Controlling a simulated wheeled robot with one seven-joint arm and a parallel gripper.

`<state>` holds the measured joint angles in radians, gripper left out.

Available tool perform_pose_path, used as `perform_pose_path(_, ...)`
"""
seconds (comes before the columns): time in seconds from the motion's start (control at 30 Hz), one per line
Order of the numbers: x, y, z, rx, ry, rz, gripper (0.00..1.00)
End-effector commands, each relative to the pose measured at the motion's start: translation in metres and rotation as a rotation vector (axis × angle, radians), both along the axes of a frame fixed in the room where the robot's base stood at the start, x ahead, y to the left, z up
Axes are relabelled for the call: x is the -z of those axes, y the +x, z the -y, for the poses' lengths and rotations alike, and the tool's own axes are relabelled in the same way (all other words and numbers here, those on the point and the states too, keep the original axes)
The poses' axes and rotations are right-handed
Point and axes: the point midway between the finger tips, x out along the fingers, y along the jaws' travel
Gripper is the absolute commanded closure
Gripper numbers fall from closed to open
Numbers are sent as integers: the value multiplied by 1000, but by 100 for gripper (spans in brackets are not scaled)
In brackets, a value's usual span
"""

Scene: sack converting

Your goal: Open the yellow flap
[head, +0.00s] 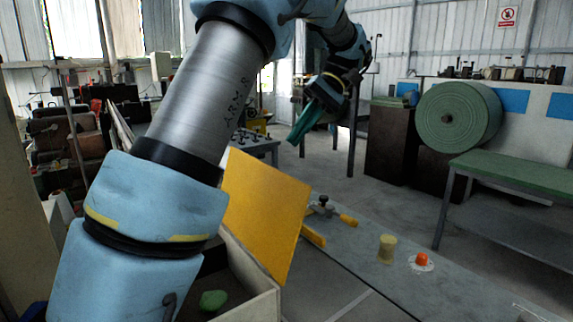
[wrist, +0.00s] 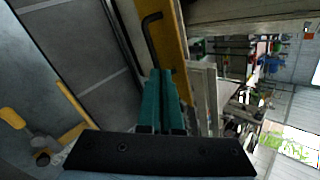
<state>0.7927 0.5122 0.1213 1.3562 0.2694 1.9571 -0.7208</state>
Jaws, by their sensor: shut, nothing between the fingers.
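The yellow flap (head: 265,207) stands raised and tilted at the side of an open box (head: 262,284), whose inside partly shows. In the wrist view the flap (wrist: 176,42) appears nearly edge-on, with a black bent handle (wrist: 151,32) beside it. My gripper (head: 296,138) has teal fingers and is up beyond the flap's top edge in the head view. In the wrist view my gripper (wrist: 161,74) is shut and empty, with its fingertips close to the flap and handle in the picture. I cannot tell whether they touch.
A green lump (head: 213,300) lies in the box. A grey worktop (head: 365,255) right of the flap carries a yellow-handled clamp (head: 335,213), a yellow spool (head: 387,249) and a red button (head: 422,260). A green-topped bench (head: 515,165) stands at the right. Open floor lies behind the worktop.

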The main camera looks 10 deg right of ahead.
Motion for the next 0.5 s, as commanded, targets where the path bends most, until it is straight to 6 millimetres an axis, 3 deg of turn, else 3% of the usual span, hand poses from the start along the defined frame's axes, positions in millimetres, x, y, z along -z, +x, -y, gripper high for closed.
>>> perform_pose_path(0.5,-13,7,28,805,-496,-364,100)
